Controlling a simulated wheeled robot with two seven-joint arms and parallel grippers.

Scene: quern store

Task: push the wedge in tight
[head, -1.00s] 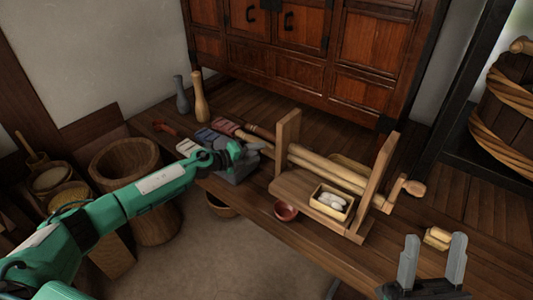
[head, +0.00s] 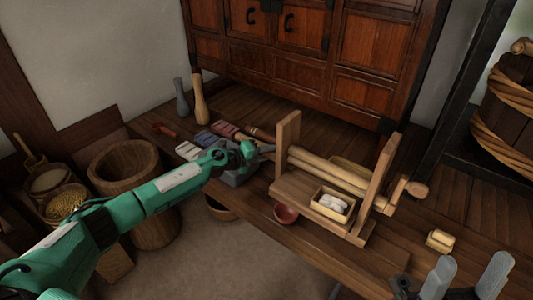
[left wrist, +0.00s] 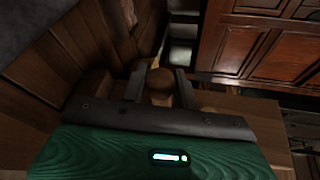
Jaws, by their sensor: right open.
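A wooden roller frame (head: 386,165) with two upright posts and long round rollers stands on the low wooden table (head: 330,250). I cannot make out the wedge for certain in either view. My left gripper (head: 266,149) is beside the frame's left post (head: 288,132), its tips close to it. In the left wrist view its two fingers (left wrist: 160,88) stand apart, with a rounded wooden end (left wrist: 160,80) showing between them. I cannot tell whether they touch it. My right gripper (head: 468,280) is open and empty at the lower right, away from the frame.
A pale wooden block (head: 440,241) lies to the right. A cabinet (head: 300,60) closes the back.

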